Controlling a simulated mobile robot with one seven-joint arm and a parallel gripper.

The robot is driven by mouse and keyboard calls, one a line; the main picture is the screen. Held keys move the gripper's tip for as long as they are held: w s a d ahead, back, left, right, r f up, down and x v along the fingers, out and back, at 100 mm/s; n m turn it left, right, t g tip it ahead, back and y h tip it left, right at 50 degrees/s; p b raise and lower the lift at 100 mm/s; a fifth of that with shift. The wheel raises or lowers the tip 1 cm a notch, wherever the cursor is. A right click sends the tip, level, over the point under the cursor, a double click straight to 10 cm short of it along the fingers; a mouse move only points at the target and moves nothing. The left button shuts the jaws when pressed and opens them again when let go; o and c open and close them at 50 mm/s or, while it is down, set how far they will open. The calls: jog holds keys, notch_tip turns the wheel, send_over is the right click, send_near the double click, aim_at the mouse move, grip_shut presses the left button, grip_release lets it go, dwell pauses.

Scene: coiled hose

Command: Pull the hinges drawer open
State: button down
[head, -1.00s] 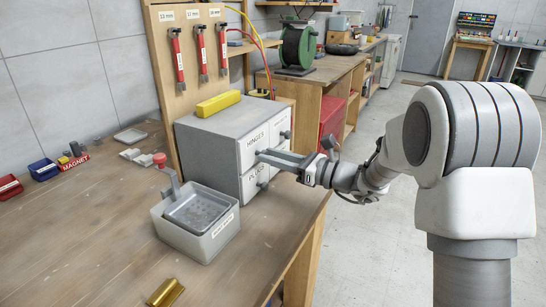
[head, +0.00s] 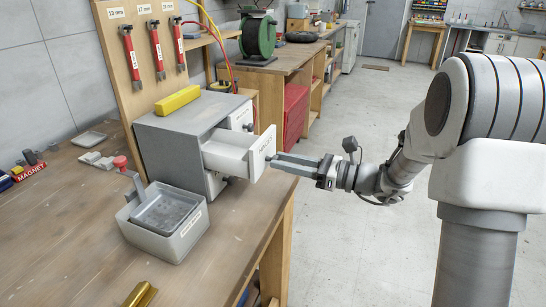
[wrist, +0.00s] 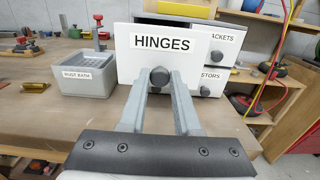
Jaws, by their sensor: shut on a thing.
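The hinges drawer (head: 232,155) is pulled partway out of the grey cabinet (head: 180,143) on the workbench. In the wrist view its white front (wrist: 150,66) carries the label HINGES and faces my gripper squarely. My gripper (wrist: 160,86) is shut on the drawer's round dark knob (wrist: 160,76), one finger on each side of it. In the head view my gripper (head: 273,159) reaches in from the right, and the knob is hidden between its fingers.
A yellow block (head: 177,99) lies on the cabinet. A rust bath tub (head: 165,220) stands in front of it, and a brass piece (head: 140,294) lies near the bench's front. Other drawers (wrist: 215,80) show behind the hinges front. Open floor (head: 350,220) lies right of the bench.

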jog(key=c, duration=0.6)
grip_release()
jog(key=p+v, duration=0.2)
jog(key=v, duration=1.5)
jog(key=shift+d, duration=0.15)
jog(key=shift+s, duration=0.1)
